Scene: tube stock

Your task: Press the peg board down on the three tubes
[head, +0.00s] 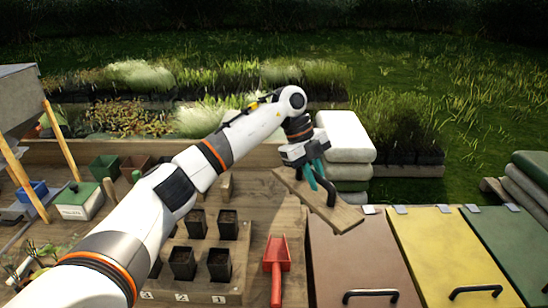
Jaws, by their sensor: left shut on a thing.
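My left gripper (320,182), with teal fingers, is shut on the dark handle of the peg board (345,218). The board is a flat wooden plank, held tilted above the right part of the wooden bench. Its underside and any pegs are hidden. Several black square tubes with brown soil stand on the bench to the left of the board, among them a back tube (228,226) and two front ones (219,265) (182,264). My left arm covers part of the group at the left. The board is apart from these tubes. My right gripper is not in view.
A red scoop (277,262) lies right of the tubes. Brown, yellow (440,255) and green lidded bins stand at the right. Stacked pale sacks (345,137) are behind the board. A white box with a green lid (79,203) is at the left. Number labels line the front.

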